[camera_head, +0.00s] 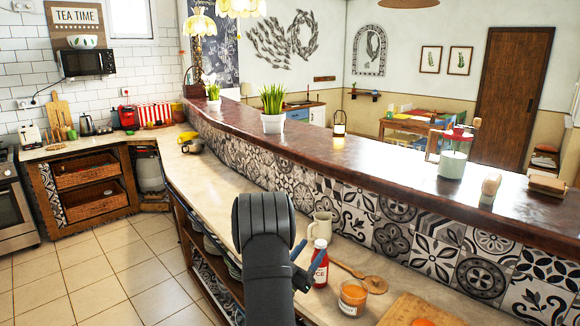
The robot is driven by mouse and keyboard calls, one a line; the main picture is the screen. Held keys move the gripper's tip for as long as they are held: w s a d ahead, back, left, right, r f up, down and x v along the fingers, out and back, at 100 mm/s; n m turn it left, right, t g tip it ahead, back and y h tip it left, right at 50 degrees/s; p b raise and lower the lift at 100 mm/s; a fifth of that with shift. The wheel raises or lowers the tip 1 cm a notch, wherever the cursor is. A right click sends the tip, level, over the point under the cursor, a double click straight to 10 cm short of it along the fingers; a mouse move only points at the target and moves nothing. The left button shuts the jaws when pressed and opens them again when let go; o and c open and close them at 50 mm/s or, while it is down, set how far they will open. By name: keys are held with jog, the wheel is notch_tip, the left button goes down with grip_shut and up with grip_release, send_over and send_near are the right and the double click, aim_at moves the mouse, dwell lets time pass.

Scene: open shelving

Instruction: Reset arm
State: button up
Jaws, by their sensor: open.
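My dark grey arm rises from the bottom centre of the head view, in front of the lower counter (235,190). My gripper (309,257) shows just right of the arm as two blue-grey fingers, spread apart and open. No object shows between the fingers, though the arm hides part of the gripper. The fingers appear beside a red sauce bottle (318,269) with a white cap; whether they touch it cannot be told.
A raised dark bar top (390,170) runs behind, bearing plants and a lantern (339,128). Tiled floor (110,265) at left is clear.

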aim_at(318, 245)
jog(key=w+d, duration=0.2)
jog(key=shift+w+d+r, duration=0.25)
jog(key=shift+w+r, duration=0.05)
jog(key=shift+r, duration=0.05)
jog(key=shift+a+r+g+y, duration=0.1)
jog(key=shift+r+g+y, duration=0.2)
jog(key=shift+g+y, duration=0.15)
jog(key=v, duration=1.8)
notch_tip(318, 245, up, 6)
jog(key=d+h, duration=0.1)
jog(key=w+d, duration=0.9)
jog(key=w, duration=0.1)
jog(key=shift+w+r+t, duration=0.3)
jog(key=shift+t, duration=0.15)
